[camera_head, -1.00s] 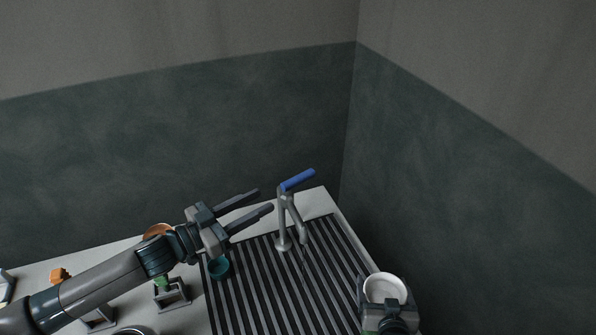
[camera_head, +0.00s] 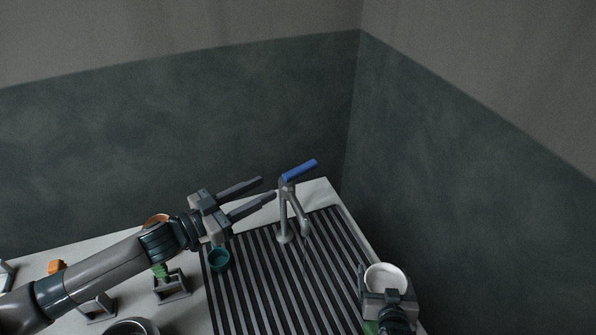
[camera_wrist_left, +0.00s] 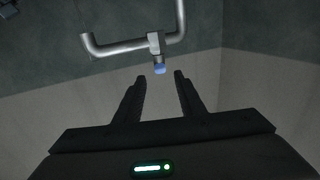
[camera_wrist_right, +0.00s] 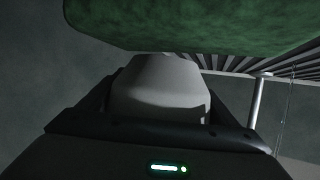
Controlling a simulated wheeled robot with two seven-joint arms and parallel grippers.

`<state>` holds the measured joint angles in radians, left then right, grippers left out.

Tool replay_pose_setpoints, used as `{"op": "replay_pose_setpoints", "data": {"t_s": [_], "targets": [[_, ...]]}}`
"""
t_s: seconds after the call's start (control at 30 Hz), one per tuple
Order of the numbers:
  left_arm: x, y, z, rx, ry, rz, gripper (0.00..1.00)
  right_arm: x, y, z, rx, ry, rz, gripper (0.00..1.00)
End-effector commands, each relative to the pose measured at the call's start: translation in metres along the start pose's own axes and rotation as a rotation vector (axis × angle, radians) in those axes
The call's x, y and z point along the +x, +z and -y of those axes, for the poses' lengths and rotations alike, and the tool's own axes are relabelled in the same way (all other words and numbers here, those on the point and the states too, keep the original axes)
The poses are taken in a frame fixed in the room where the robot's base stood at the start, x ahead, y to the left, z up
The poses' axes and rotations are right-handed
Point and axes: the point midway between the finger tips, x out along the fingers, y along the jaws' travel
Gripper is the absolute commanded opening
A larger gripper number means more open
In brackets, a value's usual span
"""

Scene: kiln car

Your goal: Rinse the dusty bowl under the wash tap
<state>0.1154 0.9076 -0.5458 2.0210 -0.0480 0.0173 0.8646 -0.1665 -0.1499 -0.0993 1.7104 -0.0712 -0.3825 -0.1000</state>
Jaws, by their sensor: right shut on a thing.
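The white bowl (camera_head: 385,278) is held at the front right, past the right edge of the slatted grate. My right gripper (camera_head: 387,300) is shut on it; its pale wall (camera_wrist_right: 160,90) fills the space between the fingers in the right wrist view. The wash tap (camera_head: 287,212) is grey with a blue lever (camera_head: 300,170) and stands on the grate. A thin line hangs below its spout. My left gripper (camera_head: 268,190) is open and empty, left of the lever. In the left wrist view the lever's blue tip (camera_wrist_left: 160,70) lies ahead, between the finger lines.
A teal cup (camera_head: 219,260) stands on the grate's (camera_head: 265,290) left side. An orange bowl (camera_head: 157,220) is partly hidden behind my left arm. Grey stands (camera_head: 172,286) are at left. A green mottled thing (camera_wrist_right: 190,25) is close to my right gripper. Walls rise behind and right.

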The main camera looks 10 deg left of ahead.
Motion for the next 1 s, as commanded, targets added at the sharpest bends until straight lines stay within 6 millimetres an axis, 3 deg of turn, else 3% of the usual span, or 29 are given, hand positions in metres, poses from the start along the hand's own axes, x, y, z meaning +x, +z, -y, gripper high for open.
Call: {"op": "replay_pose_setpoints", "data": {"t_s": [0.47, 0.67, 1.0], "targets": [[0.009, -0.001, 0.0, 0.0, 0.0, -0.002, 0.36, 0.0, -0.002, 0.0, 0.0, 0.0, -0.003, 0.5], [0.027, -0.001, 0.001, 0.001, 0.0, -0.002, 0.36, 0.0, -0.002, 0.0, 0.0, 0.0, -0.003, 0.5], [0.074, -0.001, 0.0, 0.001, 0.0, -0.003, 0.36, 0.001, 0.0, 0.0, 0.0, 0.0, -0.003, 0.5]]}}
